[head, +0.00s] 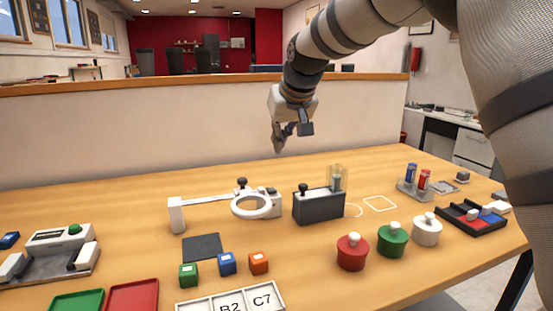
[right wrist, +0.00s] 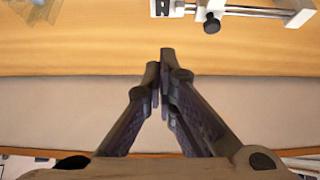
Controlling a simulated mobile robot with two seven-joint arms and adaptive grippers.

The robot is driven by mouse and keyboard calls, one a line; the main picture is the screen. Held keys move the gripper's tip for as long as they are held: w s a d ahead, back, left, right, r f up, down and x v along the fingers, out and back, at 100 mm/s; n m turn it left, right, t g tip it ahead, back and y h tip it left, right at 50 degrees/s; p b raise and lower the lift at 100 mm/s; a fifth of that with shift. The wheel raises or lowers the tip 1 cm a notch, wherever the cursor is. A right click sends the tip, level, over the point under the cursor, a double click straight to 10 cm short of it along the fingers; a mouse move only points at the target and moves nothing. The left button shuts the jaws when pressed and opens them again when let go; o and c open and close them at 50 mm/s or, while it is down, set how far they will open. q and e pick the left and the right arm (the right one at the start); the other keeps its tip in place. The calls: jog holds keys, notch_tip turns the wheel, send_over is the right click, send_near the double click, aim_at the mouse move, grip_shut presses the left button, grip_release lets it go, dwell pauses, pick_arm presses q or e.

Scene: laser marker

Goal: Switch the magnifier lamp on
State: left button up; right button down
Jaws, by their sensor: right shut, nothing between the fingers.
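The magnifier lamp (head: 178,214) stands at the middle of the table, with a white post at its left, a thin white arm, a white ring and a dark knob on top. Part of it shows at the top edge of the right wrist view (right wrist: 263,11), with the dark knob; the ring is out of that picture. I cannot tell whether it is lit. My right gripper (head: 279,146) is shut and empty, in the air above and behind the lamp, pointing down. Its fingertips (right wrist: 160,65) are together and apart from the lamp. My left gripper is out of view.
A dark grey box (head: 318,207) with a clear shield stands just right of the lamp. Red (head: 352,252), green (head: 392,240) and white (head: 427,230) knobbed pots stand front right. Small cubes and a lettered tray (head: 232,302) lie in front. A low partition (head: 150,130) runs behind the table.

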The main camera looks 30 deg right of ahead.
jog(key=b, duration=0.1)
send_over(274, 190)
notch_tip(274, 190, down, 7)
jog(key=shift+f, duration=0.15)
notch_tip(274, 190, down, 3)
jog(key=shift+r, duration=0.1)
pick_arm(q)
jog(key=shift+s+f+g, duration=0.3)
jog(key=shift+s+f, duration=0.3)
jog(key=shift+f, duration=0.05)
pick_arm(e)
jog(key=shift+s+f, duration=0.1)
jog(key=shift+f, duration=0.4)
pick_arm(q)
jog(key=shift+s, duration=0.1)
pick_arm(e)
jog(key=shift+f, duration=0.1)
